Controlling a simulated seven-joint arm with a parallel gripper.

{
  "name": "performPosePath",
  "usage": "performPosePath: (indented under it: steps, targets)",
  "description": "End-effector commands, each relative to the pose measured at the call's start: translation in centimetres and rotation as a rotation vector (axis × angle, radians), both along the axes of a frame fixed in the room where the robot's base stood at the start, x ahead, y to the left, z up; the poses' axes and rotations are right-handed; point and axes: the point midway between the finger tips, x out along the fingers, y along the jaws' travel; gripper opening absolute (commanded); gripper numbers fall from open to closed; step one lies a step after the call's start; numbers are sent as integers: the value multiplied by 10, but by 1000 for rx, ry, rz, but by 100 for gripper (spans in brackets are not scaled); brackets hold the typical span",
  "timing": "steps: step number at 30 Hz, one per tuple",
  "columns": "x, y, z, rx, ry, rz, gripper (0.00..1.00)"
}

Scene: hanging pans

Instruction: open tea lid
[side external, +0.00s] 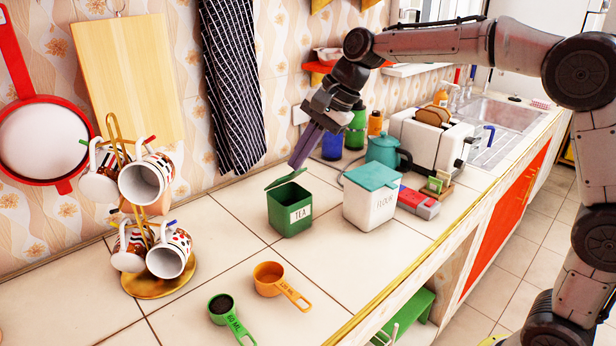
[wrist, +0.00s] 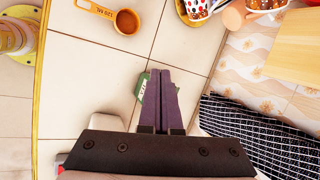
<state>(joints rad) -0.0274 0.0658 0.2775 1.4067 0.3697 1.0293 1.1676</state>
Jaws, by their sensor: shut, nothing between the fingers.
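The green tea canister (side external: 290,219) stands upright on the tiled counter, with a white TEA label facing the side camera. Its green lid (side external: 285,179) is tilted up above the box, and the dark opening shows below it. My gripper (side external: 294,165) is shut and empty, pointing down at the lid's raised edge; I cannot tell whether the fingertips touch it. In the wrist view my closed purple fingers (wrist: 165,72) cover most of the canister, leaving a green part with the label (wrist: 148,98) in sight.
A white flour canister (side external: 370,207) with a teal lid stands close on the right. Behind it are a teal kettle (side external: 382,150) and a toaster (side external: 430,138). A mug rack (side external: 150,285) stands left. An orange measuring cup (side external: 268,279) and a green one (side external: 222,305) lie in front.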

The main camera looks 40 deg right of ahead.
Motion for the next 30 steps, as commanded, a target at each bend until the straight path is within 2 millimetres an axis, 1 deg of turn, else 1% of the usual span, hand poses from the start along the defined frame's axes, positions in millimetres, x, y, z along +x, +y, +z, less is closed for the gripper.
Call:
performPosePath:
  steps: [1,4,7,9,11,13,16,19,22,25,28,30]
  targets:
    - [6,5,-3,73,-22,-122,0]
    - [19,11,-8,242,-62,-389,0]
    - [26,7,-14,421,-94,-660,0]
    - [27,-1,-19,547,-113,-847,0]
    - [24,-11,-26,656,-131,-1007,0]
    - [16,-26,-35,779,-155,-1190,0]
    - [-5,-51,-55,930,-197,-1427,0]
    - [-28,-68,-76,994,-228,-1553,0]
    - [-46,-69,-90,991,-222,-1576,0]
    - [-53,-66,-92,994,-218,-1565,0]
    - [-52,-64,-87,1006,-224,-1554,0]
    - [-49,-63,-88,1007,-223,-1551,0]
